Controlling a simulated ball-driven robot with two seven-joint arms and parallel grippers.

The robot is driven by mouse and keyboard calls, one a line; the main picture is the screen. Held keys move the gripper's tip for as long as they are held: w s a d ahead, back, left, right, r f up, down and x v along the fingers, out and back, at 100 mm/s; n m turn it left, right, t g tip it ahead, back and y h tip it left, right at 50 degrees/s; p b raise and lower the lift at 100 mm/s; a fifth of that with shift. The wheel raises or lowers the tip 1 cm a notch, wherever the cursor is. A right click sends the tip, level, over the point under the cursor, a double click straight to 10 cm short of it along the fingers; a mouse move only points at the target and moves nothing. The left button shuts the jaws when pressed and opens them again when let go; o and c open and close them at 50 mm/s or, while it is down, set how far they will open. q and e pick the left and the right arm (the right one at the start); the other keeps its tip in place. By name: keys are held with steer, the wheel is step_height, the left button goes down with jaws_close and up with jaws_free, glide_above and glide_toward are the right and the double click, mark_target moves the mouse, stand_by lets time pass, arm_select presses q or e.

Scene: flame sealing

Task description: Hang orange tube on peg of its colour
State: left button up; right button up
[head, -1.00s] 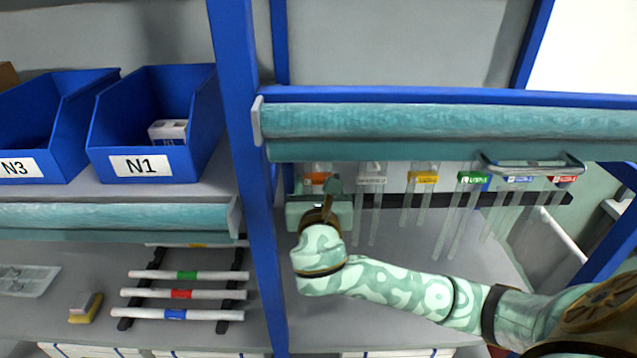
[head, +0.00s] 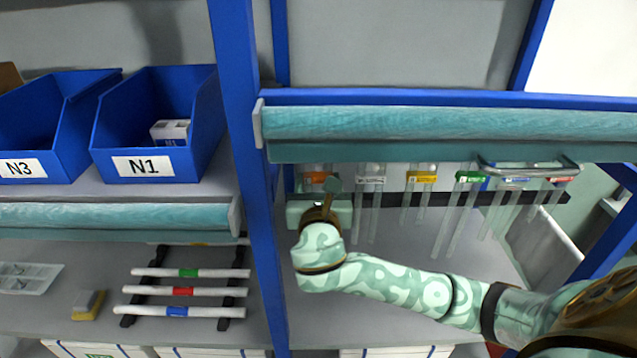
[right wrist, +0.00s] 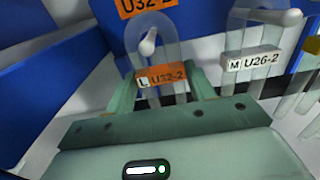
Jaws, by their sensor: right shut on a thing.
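The orange tube, a clear bent tube with an orange label reading U32-2 (right wrist: 162,76), is between the fingers of my right gripper (right wrist: 165,84), which is shut on it. Its bend points upward in the right wrist view. A pale peg (right wrist: 148,43) shows inside the outline of that bend, below an orange sign (right wrist: 145,5) also reading U32-2. I cannot tell how deep the peg sits in the loop. In the head view the orange label (head: 316,178) shows just above my right gripper (head: 330,193), under the shelf edge at the rack's left end. My left gripper is out of view.
A clear tube with a white label (right wrist: 254,62) hangs just right of the gripper. Yellow (head: 422,177), green (head: 470,177), blue and red labelled tubes follow to the right. A blue post (head: 250,180) stands close on the left. The shelf edge (head: 430,150) overhangs the rack.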

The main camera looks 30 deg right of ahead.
steer(key=shift+d, duration=0.1)
steer(key=o, duration=1.1)
steer(key=shift+w, duration=0.15)
steer(key=o, duration=0.4)
steer(key=shift+o, duration=0.2)
steer(key=shift+p+v, duration=0.85)
steer(key=shift+v, duration=0.75)
steer(key=shift+p+v, duration=1.25)
steer(key=shift+v, duration=1.7)
